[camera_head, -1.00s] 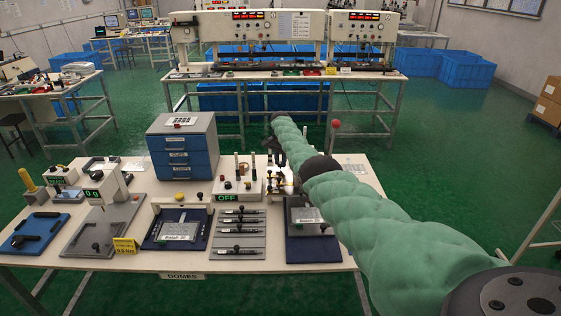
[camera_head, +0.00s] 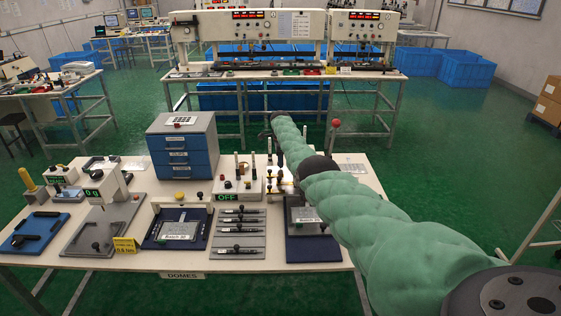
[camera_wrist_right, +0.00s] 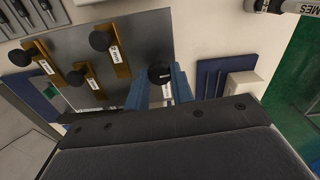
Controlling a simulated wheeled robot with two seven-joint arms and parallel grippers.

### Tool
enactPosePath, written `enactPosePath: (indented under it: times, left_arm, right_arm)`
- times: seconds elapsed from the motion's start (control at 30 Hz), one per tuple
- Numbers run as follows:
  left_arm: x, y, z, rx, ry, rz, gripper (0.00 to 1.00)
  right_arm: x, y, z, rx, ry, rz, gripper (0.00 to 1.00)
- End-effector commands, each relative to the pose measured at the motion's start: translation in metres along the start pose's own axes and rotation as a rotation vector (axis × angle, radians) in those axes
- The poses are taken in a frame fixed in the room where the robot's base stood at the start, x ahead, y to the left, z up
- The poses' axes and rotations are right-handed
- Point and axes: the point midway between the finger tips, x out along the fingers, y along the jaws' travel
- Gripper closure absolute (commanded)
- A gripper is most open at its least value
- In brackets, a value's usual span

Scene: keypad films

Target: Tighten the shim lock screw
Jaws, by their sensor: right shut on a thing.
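My right gripper (camera_wrist_right: 160,84) shows in the right wrist view as two blue fingers. They are closed about a black round knob (camera_wrist_right: 159,72) with a small white label below it. Several similar black knobs stand on brass-coloured strips with white labels, such as one marked in mm (camera_wrist_right: 102,40), on a grey plate (camera_wrist_right: 146,30) left of the fingers. I cannot pick out the shim lock screw for certain. In the head view my green-sleeved right arm reaches over the bench's right side and largely hides the right gripper. My left gripper is out of view.
A blue plate (camera_wrist_right: 213,80) lies right of the fingers.

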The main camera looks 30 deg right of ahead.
Motion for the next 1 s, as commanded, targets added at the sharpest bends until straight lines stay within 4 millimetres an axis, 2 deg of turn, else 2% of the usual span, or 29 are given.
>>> enactPosePath:
  times: [0.03, 0.37, 0.6, 0.77, 0.8, 0.87, 0.9, 1.0]
  left_arm:
    - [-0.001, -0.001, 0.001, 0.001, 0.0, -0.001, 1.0]
    - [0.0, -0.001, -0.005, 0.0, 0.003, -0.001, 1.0]
    - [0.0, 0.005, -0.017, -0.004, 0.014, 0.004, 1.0]
    - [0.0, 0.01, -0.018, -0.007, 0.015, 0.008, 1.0]
    - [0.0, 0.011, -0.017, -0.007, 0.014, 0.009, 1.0]
    - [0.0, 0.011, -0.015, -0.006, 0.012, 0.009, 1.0]
    - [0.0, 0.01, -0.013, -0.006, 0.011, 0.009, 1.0]
    - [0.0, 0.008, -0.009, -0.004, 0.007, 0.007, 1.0]
  right_arm:
    - [-0.005, -0.003, 0.0, 0.021, -0.002, -0.008, 0.99]
    - [-0.006, -0.003, 0.0, 0.094, -0.003, -0.009, 0.99]
    - [-0.006, -0.003, 0.0, 0.099, -0.003, -0.01, 0.99]
    - [-0.007, -0.003, 0.0, 0.099, -0.003, -0.01, 0.99]
    - [-0.007, -0.003, 0.0, 0.099, -0.003, -0.01, 0.68]
    - [-0.006, -0.003, 0.0, 0.099, -0.002, -0.01, 0.57]
    - [-0.005, -0.003, 0.0, 0.099, -0.002, -0.009, 0.54]
    - [-0.004, -0.002, 0.0, 0.098, -0.002, -0.006, 0.54]
